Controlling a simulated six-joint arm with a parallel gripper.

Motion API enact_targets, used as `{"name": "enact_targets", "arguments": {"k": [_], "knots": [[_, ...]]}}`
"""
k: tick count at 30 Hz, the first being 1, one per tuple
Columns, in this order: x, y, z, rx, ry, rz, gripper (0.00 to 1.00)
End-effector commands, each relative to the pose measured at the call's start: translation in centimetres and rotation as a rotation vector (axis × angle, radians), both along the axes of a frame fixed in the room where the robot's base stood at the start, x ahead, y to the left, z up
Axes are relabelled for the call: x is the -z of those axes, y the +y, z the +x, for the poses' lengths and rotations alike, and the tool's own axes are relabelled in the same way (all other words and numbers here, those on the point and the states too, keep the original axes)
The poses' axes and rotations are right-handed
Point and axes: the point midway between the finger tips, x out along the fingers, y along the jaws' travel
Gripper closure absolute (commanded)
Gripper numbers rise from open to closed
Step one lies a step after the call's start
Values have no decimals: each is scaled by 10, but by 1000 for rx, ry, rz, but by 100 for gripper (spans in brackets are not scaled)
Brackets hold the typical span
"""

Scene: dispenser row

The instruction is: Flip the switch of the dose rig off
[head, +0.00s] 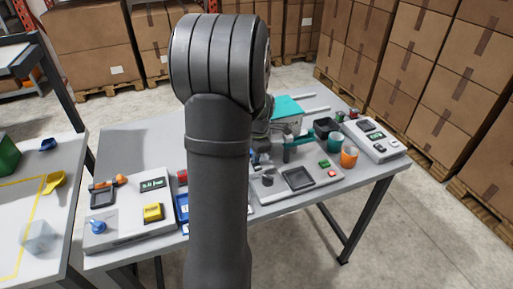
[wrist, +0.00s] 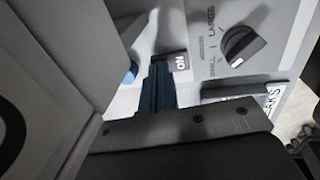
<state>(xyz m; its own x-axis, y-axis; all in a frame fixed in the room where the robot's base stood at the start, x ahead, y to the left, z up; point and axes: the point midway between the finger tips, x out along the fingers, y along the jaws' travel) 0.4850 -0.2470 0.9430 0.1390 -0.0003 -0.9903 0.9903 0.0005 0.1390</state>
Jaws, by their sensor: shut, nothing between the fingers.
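In the wrist view my gripper (wrist: 157,75) is shut and empty. Its fingertips are close to a grey panel, just left of a dark "ON" label (wrist: 176,62). A black dial (wrist: 243,46) marked SMALL and LARGE is to the right on the same panel. I take this panel to be on the dose rig, but no readable name confirms it. The switch itself cannot be made out; the fingers may hide it. I cannot tell whether they touch anything. In the head view my arm hides most of the gripper and the machine before it.
A blue part (wrist: 131,73) is left of the fingertips. A teal lever (head: 299,142), an orange cup (head: 349,157) and another machine (head: 378,140) are to the right.

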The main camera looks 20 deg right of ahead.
Motion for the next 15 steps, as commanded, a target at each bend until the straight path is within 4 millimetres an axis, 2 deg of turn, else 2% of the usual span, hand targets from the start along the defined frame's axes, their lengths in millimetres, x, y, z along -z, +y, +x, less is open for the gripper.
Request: {"name": "enact_targets", "arguments": {"k": [15], "knots": [[7, 0, 3, -2, 40, 3, 100]]}}
